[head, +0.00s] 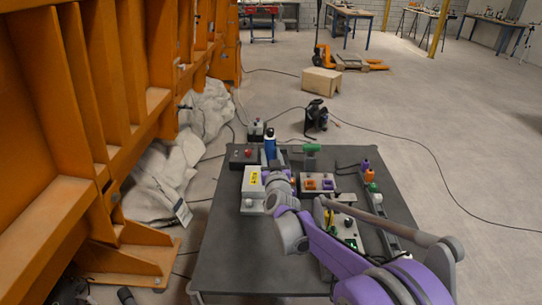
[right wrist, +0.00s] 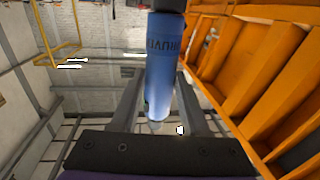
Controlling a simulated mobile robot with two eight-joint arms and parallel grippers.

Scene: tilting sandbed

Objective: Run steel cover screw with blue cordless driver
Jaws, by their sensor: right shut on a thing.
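A pale steel-grey box or cover (head: 252,188) with a yellow label sits on the dark table, close to the left of the gripper. The cover screw cannot be made out, and the gripper and arm hide part of this area. My left gripper is not in view.
A tall orange steel frame (head: 75,120) rises at left. Cables cross the floor.

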